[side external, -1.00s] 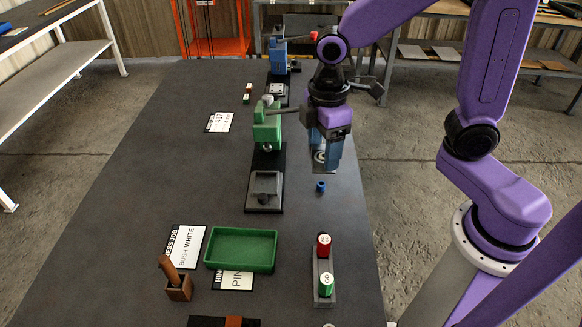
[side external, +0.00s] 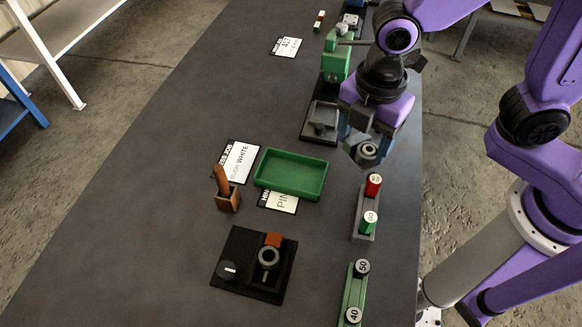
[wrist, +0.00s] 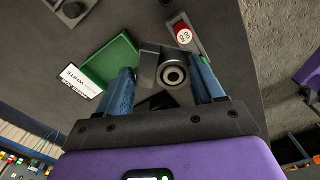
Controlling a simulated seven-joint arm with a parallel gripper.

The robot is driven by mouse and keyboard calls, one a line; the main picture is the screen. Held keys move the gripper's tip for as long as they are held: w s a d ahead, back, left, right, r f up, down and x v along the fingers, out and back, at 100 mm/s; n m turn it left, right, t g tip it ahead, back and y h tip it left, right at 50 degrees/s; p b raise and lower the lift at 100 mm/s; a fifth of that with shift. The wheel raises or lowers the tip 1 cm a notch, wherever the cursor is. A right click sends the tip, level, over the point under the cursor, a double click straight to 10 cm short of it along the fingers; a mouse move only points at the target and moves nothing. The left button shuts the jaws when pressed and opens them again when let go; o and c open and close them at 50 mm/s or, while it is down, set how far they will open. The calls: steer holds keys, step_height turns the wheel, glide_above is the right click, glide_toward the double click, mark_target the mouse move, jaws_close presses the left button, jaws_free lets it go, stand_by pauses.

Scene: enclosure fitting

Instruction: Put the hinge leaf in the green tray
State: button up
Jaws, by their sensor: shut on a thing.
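The hinge leaf (side external: 367,152) is a grey metal piece with a round ringed hole. My gripper (side external: 360,142) is shut on it and holds it above the table, to the right of and behind the green tray. In the wrist view the hinge leaf (wrist: 172,74) sits between the two blue fingers of my gripper (wrist: 164,84). The green tray (side external: 291,176) is a shallow rectangular tray, empty, lying on the table. It also shows in the wrist view (wrist: 110,60), left of the held leaf and partly hidden by the left finger.
A grey rack with red (side external: 373,185) and green (side external: 369,222) cylinders stands right of the tray. A wooden holder (side external: 228,198) with a brown handle is on its left. A black fixture (side external: 240,268) lies in front. A green press (side external: 336,58) stands behind. Printed cards lie around the tray.

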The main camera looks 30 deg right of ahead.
steer(key=w+a+f, duration=0.7)
steer(key=w+f, duration=0.1)
steer(key=shift+w+a+f, duration=0.1)
steer(key=shift+w+a, duration=0.3)
steer(key=shift+w+a+f, duration=0.3)
steer(key=shift+w+f, duration=0.1)
steer(key=shift+f, duration=1.75)
steer(key=shift+f, duration=0.15)
steer(key=o, duration=1.2)
